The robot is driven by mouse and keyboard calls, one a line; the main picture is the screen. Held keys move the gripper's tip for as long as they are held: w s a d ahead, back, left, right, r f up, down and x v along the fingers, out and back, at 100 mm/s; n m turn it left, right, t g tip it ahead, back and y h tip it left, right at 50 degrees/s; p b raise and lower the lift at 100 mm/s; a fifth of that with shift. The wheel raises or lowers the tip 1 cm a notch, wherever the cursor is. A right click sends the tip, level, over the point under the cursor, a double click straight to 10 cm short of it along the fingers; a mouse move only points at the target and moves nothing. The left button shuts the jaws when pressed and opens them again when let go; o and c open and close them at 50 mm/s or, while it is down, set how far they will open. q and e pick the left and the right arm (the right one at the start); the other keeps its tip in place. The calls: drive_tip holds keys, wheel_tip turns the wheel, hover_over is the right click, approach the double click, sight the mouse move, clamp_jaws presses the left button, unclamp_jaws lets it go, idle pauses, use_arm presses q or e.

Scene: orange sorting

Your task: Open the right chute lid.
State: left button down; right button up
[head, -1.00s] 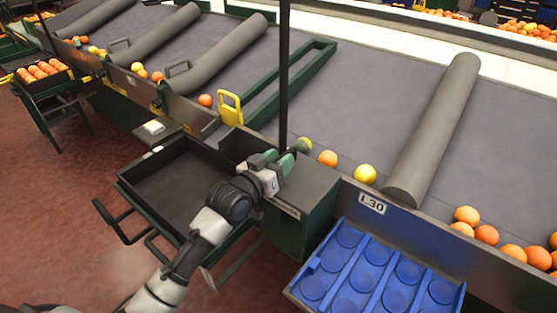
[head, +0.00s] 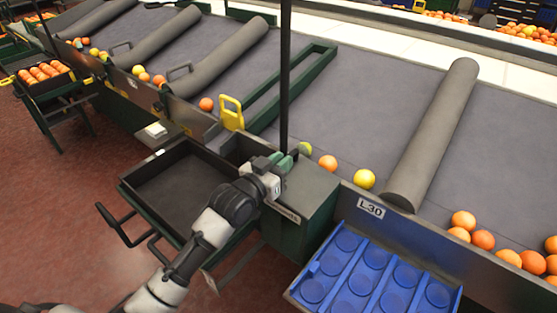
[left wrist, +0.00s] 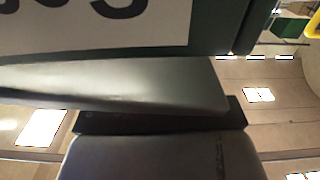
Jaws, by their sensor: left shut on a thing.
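My left gripper (head: 284,160) is at the conveyor's front wall, at the far edge of the dark green chute box (head: 313,198). Its fingers are shut on a part that I take to be the right chute lid; the hand hides the gripped spot in the head view. In the left wrist view, a flat grey metal piece (left wrist: 130,85) lies close in front of the camera, below a white label with dark characters (left wrist: 100,18). The lid's outline and tilt cannot be made out. My right gripper is not in view.
A yellow handle (head: 232,113) stands up left of the gripper. A black post (head: 284,75) rises just behind it. An empty dark tray (head: 152,160) is at left, a blue tray (head: 440,270) with round hollows at right. Oranges and a yellow fruit (head: 364,179) lie on the belt.

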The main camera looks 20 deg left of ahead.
sight(302, 189)
use_arm(q)
drive_tip(key=s+d+r+m+p, duration=0.2)
drive_tip(key=d+r+m+p, duration=0.4)
drive_tip(key=r+m+p, duration=0.15)
drive_tip(key=s+d+f+m+p, duration=0.1)
drive_tip(key=s+d+m, duration=0.3)
drive_tip(key=d+m, duration=0.6)
drive_tip(key=shift+s+d+f+p, duration=0.25)
drive_tip(key=shift+d+p, duration=0.4)
drive_tip(key=shift+p, duration=0.25)
drive_tip(key=c, duration=1.3)
unclamp_jaws()
drive_tip(key=shift+o, duration=0.9)
drive_tip(key=shift+w+a, duration=0.1)
